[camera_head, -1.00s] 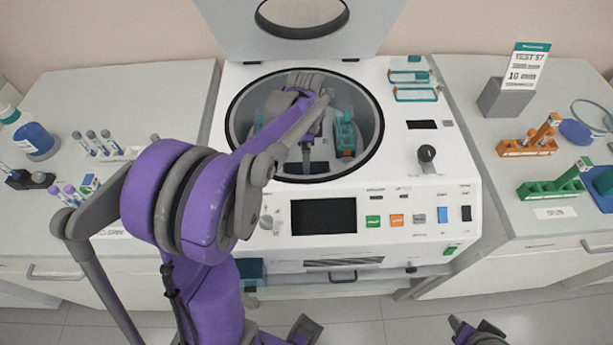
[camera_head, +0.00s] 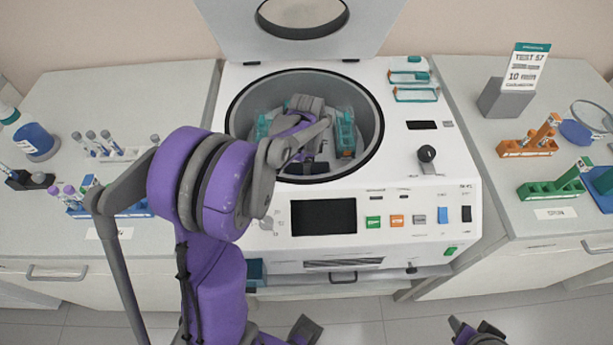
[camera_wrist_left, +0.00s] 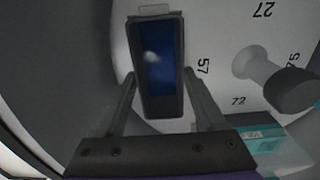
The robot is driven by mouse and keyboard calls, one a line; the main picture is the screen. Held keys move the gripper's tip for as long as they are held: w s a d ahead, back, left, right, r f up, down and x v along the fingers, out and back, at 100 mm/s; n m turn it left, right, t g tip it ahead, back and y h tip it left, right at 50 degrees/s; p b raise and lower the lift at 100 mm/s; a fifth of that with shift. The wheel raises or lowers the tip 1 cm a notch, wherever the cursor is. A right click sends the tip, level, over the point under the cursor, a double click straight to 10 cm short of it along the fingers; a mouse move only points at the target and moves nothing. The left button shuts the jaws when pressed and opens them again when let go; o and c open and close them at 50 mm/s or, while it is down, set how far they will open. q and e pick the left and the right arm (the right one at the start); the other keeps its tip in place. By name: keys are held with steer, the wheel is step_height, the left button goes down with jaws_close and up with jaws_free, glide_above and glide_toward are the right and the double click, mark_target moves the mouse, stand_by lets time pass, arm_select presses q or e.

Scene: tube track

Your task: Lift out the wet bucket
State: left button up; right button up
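A dark bucket (camera_wrist_left: 160,70) with a blue, wet-looking inside sits in the centrifuge rotor beside the number 57. In the head view this dark bucket (camera_head: 305,168) is at the front of the bowl. My left gripper (camera_head: 306,150) reaches down into the bowl just over it. In the left wrist view the left gripper's fingers (camera_wrist_left: 159,74) are apart, one on each side of the bucket; whether they touch it is unclear. My right gripper (camera_head: 476,329) shows only in part at the bottom edge; its fingers are not clear.
The centrifuge (camera_head: 456,205) has its lid (camera_head: 235,30) raised. Teal buckets (camera_head: 345,133) stand left and right in the bowl. A rotor knob (camera_wrist_left: 290,85) is close to the left gripper. Tube racks (camera_head: 550,188) stand on both side counters.

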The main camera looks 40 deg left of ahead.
arm_select(q)
steer(key=c, duration=0.6)
step_height(320, 180, up, 10)
steer(key=shift+r+p, duration=0.1)
steer(key=shift+p, duration=0.25)
arm_select(e)
steer(key=shift+w+r, duration=0.1)
steer(key=shift+r, duration=0.3)
arm_select(q)
steer(key=shift+r+p, duration=1.8)
steer(key=shift+r, duration=1.65)
arm_select(e)
steer(key=shift+w+r, duration=0.35)
steer(key=shift+r, duration=0.5)
steer(key=shift+w+r, duration=0.3)
steer(key=shift+r, duration=0.55)
steer(key=shift+w+r, duration=0.35)
steer(key=shift+r, duration=0.5)
